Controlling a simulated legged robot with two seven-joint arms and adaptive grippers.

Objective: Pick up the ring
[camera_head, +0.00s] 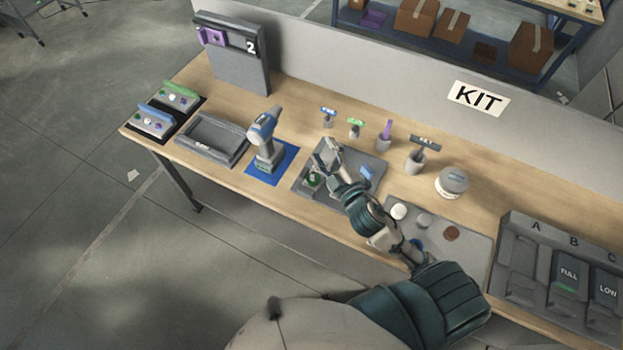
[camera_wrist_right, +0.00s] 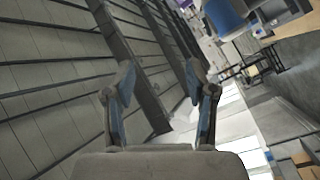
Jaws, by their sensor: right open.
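A small green and white round item (camera_head: 312,181) lies at the left part of the grey tray (camera_head: 361,158); it may be the ring, but it is too small to tell. My right gripper (camera_head: 325,160) is over this tray, just above and right of that item in the head view. In the right wrist view, my right gripper (camera_wrist_right: 159,78) is open with nothing between its blue-padded fingers. No ring shows in that view. My left gripper is in neither view.
A drill (camera_head: 266,136) stands on a blue mat left of the tray. Several small holders stand behind it. A round jar (camera_head: 452,182), a grey board with discs (camera_head: 476,246) and labelled bins (camera_head: 556,268) are to the right. A low wall (camera_head: 370,82) closes the back.

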